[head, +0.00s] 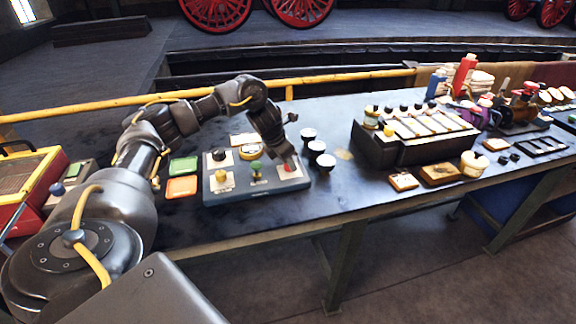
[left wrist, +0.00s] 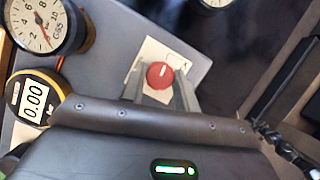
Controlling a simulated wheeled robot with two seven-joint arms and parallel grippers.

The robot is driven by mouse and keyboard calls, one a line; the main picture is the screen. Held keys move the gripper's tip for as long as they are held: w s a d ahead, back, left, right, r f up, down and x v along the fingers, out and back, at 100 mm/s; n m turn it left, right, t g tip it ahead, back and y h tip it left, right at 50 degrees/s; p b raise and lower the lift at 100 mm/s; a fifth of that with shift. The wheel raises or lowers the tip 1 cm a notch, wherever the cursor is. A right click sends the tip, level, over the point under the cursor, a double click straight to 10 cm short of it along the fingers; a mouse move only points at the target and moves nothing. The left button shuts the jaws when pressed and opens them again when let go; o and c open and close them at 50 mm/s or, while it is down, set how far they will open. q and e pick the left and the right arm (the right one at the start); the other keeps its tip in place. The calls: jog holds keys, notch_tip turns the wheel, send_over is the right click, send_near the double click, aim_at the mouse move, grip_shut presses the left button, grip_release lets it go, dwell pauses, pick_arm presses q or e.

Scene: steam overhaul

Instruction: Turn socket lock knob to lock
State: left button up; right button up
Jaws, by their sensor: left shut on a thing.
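The red knob (head: 289,168) sits on a white plate at the right end of the blue-grey panel box (head: 262,196). In the left wrist view the red knob (left wrist: 160,75) stands between my fingers, with a short white mark on its top. The white plate (left wrist: 152,52) behind it bears faint dark marks that I cannot read. My left gripper (head: 287,158) reaches down from above and is shut on the red knob; the left wrist view shows its two fingers (left wrist: 159,88) on either side. My right gripper is not in view.
The panel also carries a yellow knob (head: 221,176), a green knob (head: 256,166) and a round gauge (left wrist: 45,25). A yellow meter (left wrist: 36,98) reads 0.00. Black-and-white round pieces (head: 316,147) stand just right of the panel. A dark rack (head: 378,152) stands farther right.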

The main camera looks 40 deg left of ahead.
pick_arm(q)
jog(key=shift+f+m+h, duration=0.1)
jog(key=shift+m+h, duration=0.2)
jog(key=shift+m, duration=0.5)
jog(key=o, duration=1)
jog(key=shift+c, duration=0.2)
jog(key=shift+a+r+b, duration=0.1)
jog(key=shift+r+b, duration=0.15)
jog(key=shift+b, duration=0.05)
jog(key=p+v, duration=0.2)
jog(key=v, duration=0.8)
jog(key=shift+r, duration=0.25)
